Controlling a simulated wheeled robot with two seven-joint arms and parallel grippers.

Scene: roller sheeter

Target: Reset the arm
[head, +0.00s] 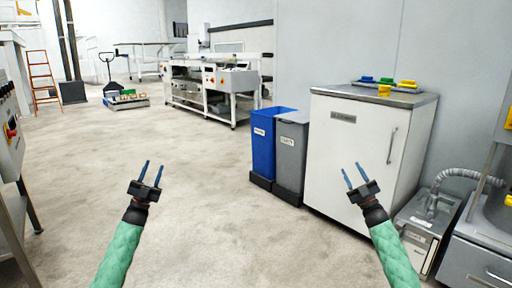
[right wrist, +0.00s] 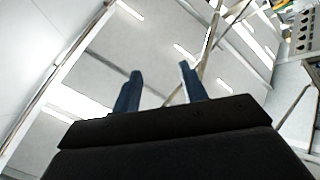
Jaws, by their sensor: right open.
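My left gripper (head: 152,173) points up and forward over the open floor in the head view. Its two blue fingers are apart with nothing between them. My right gripper (head: 353,175) is raised in front of the white cabinet in the head view, also with its fingers apart and empty. In the right wrist view, my right gripper (right wrist: 160,88) shows two separated blue fingers against the ceiling. Both arms have green sleeves and reach forward at similar height.
A white cabinet (head: 345,150) stands at the right, with blue and grey bins (head: 291,155) beside it. A roller machine (head: 212,85) stands farther back. A control panel machine (head: 10,135) is at the left edge. The middle floor (head: 190,140) is clear.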

